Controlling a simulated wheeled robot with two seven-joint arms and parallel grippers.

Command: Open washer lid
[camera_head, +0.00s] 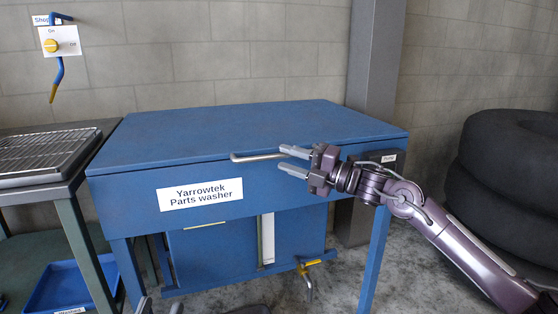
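The blue parts washer (130,203) stands in the middle, with a white "Yarrowtek Parts washer" label on its front. Its blue lid (240,122) lies flat and closed. A grey bar handle (255,157) runs along the lid's front edge. My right gripper (285,160) reaches in from the right. Its fingers are apart at the handle's right end, one above and one lower; contact cannot be told. Two grey tips at the bottom edge look like the fingers of my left gripper (160,308), apart and mostly cut off.
A bench with a wire-rack tray (45,158) stands left of the washer, a blue bin (68,285) below it. A grey post (374,60) rises behind the washer's right end. Stacked black tyres (510,190) stand at right. A shop-air panel (60,40) hangs on the wall.

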